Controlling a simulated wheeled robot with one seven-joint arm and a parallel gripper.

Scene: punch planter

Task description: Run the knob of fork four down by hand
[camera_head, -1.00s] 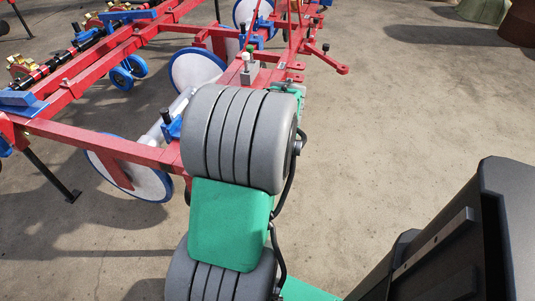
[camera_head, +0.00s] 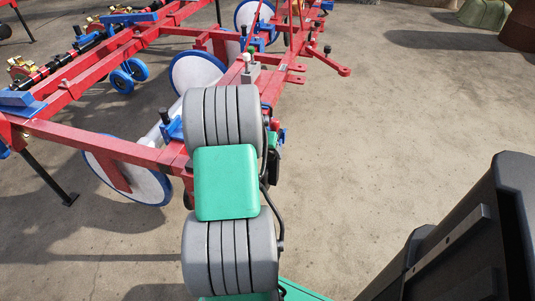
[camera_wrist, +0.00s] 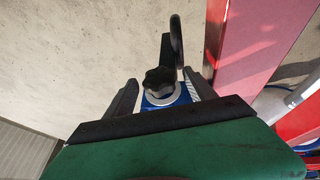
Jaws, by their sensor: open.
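In the wrist view a black lobed knob (camera_wrist: 159,80) stands over a pale metal ring and a blue fork part (camera_wrist: 152,103). My gripper (camera_wrist: 161,77) is open, with one dark finger to the left of the knob and one to the right. The knob shows between the fingers; I cannot tell whether either finger touches it. In the head view my arm hides the knob and most of the gripper. The pictures do not show which fork number this is.
A black curved lever (camera_wrist: 177,40) rises just beyond the knob. A red beam (camera_wrist: 245,45) runs close on the right. In the head view the red planter frame (camera_head: 100,140) with white discs (camera_head: 196,72) lies left and beyond. Bare concrete (camera_head: 390,130) is free on the right.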

